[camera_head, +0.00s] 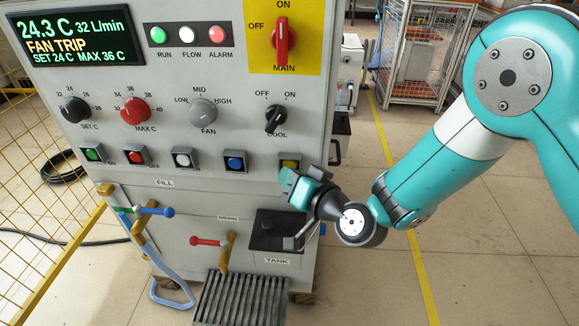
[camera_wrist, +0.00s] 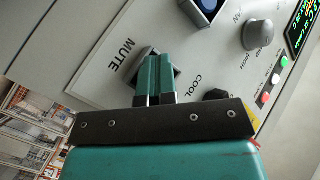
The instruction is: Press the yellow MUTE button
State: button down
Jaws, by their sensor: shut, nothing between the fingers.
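The yellow MUTE button (camera_head: 290,163) is the rightmost in the row of square push buttons on the panel front. My gripper (camera_head: 287,177) is shut and empty, with its teal fingertips right at the lower part of the button. In the wrist view the shut fingers (camera_wrist: 157,58) lie over the button's dark housing, beside the printed MUTE label (camera_wrist: 122,52). The fingers hide the yellow face there. I cannot tell whether the tips touch the button or press it in.
A blue button (camera_head: 235,163) sits just left of MUTE, and the black COOL knob (camera_head: 275,119) is above. A black tank lid (camera_head: 278,230) juts out below my gripper. The display (camera_head: 73,38) reads FAN TRIP. The red ALARM lamp (camera_head: 221,34) is above. Floor on the right is clear.

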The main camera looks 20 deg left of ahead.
jog(key=shift+s+d+b, duration=0.2)
jog(key=shift+s+b, duration=0.3)
jog(key=shift+s, duration=0.35)
jog(key=shift+s+d+b, duration=0.2)
jog(key=shift+s+b, duration=0.25)
jog(key=shift+s, duration=0.35)
jog(key=shift+s+d+b, duration=0.2)
jog(key=shift+s+b, duration=0.2)
jog(key=shift+s, duration=0.45)
jog(key=shift+s+d+b, duration=0.2)
jog(key=shift+s+b, duration=0.25)
jog(key=shift+s, duration=0.35)
jog(key=s+d+b, duration=0.1)
jog(key=s+d, duration=0.1)
jog(key=s, duration=0.8)
jog(key=shift+s+d+b, duration=0.3)
jog(key=shift+s+b, duration=0.05)
jog(key=shift+b, duration=0.05)
